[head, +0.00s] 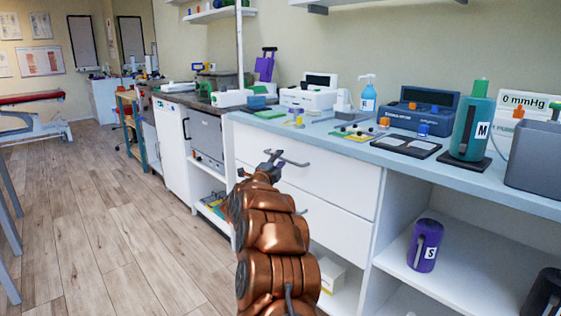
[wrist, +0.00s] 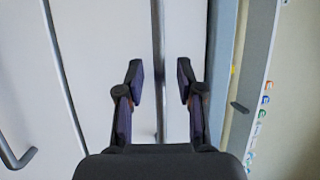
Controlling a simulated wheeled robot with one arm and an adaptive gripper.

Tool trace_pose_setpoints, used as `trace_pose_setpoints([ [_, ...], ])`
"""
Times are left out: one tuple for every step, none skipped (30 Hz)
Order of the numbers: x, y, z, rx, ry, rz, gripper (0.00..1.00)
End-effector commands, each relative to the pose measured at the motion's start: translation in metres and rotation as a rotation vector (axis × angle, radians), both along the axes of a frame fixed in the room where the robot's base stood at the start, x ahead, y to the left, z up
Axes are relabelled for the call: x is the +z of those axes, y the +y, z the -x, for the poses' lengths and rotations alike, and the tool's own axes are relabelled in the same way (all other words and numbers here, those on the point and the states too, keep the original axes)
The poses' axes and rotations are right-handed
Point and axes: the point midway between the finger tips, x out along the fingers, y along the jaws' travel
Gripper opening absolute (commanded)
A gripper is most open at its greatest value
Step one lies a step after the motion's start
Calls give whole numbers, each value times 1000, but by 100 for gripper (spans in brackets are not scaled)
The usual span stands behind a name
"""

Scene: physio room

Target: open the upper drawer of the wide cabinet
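The wide cabinet's white upper drawer (head: 340,186) is under the blue-grey countertop in the head view, and its front looks closed. Its grey bar handle (head: 295,162) runs along the upper part of the front. My gripper (head: 270,163) is at the left part of this handle. In the wrist view my gripper (wrist: 160,80) is open, and the handle (wrist: 158,50) runs between its two fingers with a gap on each side. Nothing is gripped. The wrist view also shows the drawer front (wrist: 105,50). My arm hides part of the drawer fronts in the head view.
The lower drawer (head: 345,238) is below, with its handle (wrist: 15,155) in the wrist view. The countertop (head: 300,126) carries several devices and bottles. The wooden floor (head: 100,225) at left is clear.

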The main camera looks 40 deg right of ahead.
Motion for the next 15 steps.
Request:
trace_pose_setpoints([
  [-1,-5,-1,-1,1,0,37],
  [0,-7,-2,0,1,0,37],
  [0,-9,-3,0,1,0,37],
  [1,-11,-4,0,0,0,37],
  [1,-12,-5,0,0,0,37],
  [2,-13,-5,0,0,0,37],
  [2,-14,-5,0,0,0,37],
  [2,-14,-6,0,0,0,37],
  [2,-14,-6,1,0,0,37],
  [2,-14,-6,1,0,0,37],
  [2,-14,-6,1,0,0,37],
  [2,-14,-6,1,1,-1,37],
  [2,-14,-6,1,1,-1,37],
  [2,-14,-6,1,1,-1,37],
  [2,-14,-6,1,1,-1,37],
])
